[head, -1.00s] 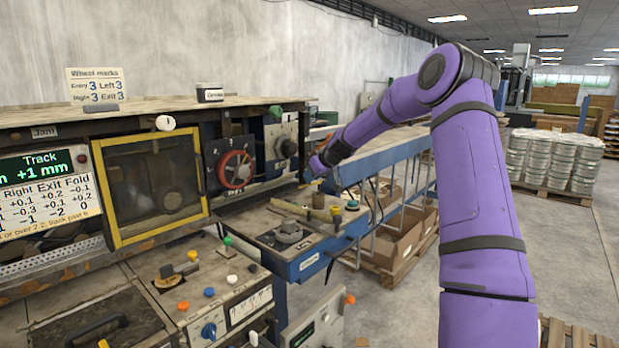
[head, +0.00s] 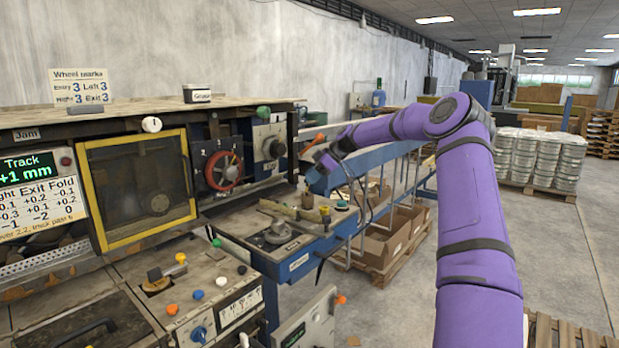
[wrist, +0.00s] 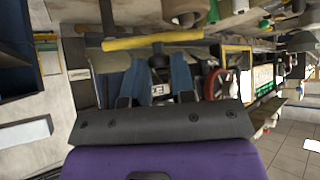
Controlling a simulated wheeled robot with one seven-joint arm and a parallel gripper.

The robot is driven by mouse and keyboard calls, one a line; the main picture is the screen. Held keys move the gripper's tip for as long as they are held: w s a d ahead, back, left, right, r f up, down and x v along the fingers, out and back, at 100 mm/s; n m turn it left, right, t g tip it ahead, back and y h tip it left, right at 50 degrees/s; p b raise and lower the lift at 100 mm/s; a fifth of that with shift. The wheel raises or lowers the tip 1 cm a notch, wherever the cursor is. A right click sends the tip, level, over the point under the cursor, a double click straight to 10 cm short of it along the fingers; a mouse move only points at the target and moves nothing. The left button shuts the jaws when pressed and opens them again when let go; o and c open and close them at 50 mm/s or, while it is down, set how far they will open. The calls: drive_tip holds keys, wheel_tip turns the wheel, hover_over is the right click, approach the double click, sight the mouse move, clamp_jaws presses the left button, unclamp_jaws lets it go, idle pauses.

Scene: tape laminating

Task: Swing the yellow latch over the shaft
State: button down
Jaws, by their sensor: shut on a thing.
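A long yellow bar, which looks like the latch (wrist: 150,39), crosses the wrist view just beyond my fingertips. In the head view a dull yellow bar (head: 283,208) lies on the blue-sided table. A dark upright post (head: 307,200), perhaps the shaft, stands by its right end; a dark post (wrist: 107,14) also shows near the bar in the wrist view. My gripper (head: 317,178) is above and right of that bar. In the wrist view its blue fingers (wrist: 155,75) stand apart with a dark shape between them. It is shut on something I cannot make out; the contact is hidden.
A grey knob (head: 279,232) and a brass-coloured cap (head: 325,211) stand on the table. Cardboard boxes (head: 385,240) sit below right; open floor lies beyond.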

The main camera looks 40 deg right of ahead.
drive_tip(key=shift+d+f+n+g, duration=0.1)
drive_tip(key=shift+d+n+g, duration=0.05)
drive_tip(key=shift+n+g, duration=0.2)
idle(0.3)
drive_tip(key=c, duration=1)
unclamp_jaws()
drive_tip(key=shift+o, duration=0.2)
drive_tip(key=v, duration=1)
drive_tip(key=shift+s+d, duration=0.2)
drive_tip(key=shift+d, duration=0.15)
drive_tip(key=shift+d, duration=0.1)
